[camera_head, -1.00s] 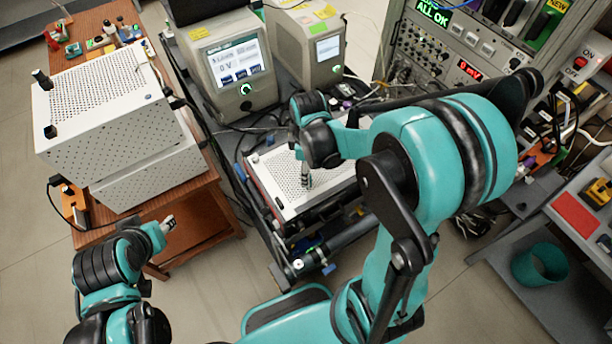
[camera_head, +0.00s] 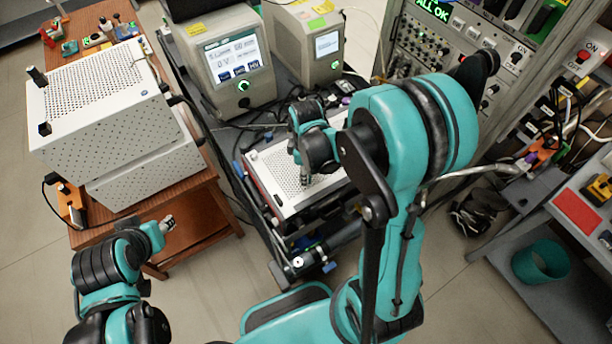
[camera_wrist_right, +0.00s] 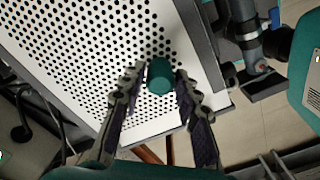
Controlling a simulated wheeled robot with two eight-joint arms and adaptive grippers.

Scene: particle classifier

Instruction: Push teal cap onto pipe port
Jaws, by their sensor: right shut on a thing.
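A small teal cap (camera_wrist_right: 160,76) sits between the fingertips of my right gripper (camera_wrist_right: 158,84), which is shut on it over a white perforated panel in the right wrist view. In the head view, my right gripper (camera_head: 305,178) points down over the same panel (camera_head: 273,178); the cap is too small to make out there. A grey pipe with a dark collar (camera_wrist_right: 247,32) runs beside the panel at right in the wrist view, apart from the cap. I cannot tell which opening is the port. My left gripper (camera_head: 168,224) is at lower left, away from these; its jaw state is unclear.
White perforated boxes (camera_head: 115,120) stand on a wooden table at left. Two instruments with screens (camera_head: 236,60) stand behind the panel. A rack (camera_head: 450,40) is at back right, a grey table with a teal bin (camera_head: 540,262) at right. Open floor lies in front.

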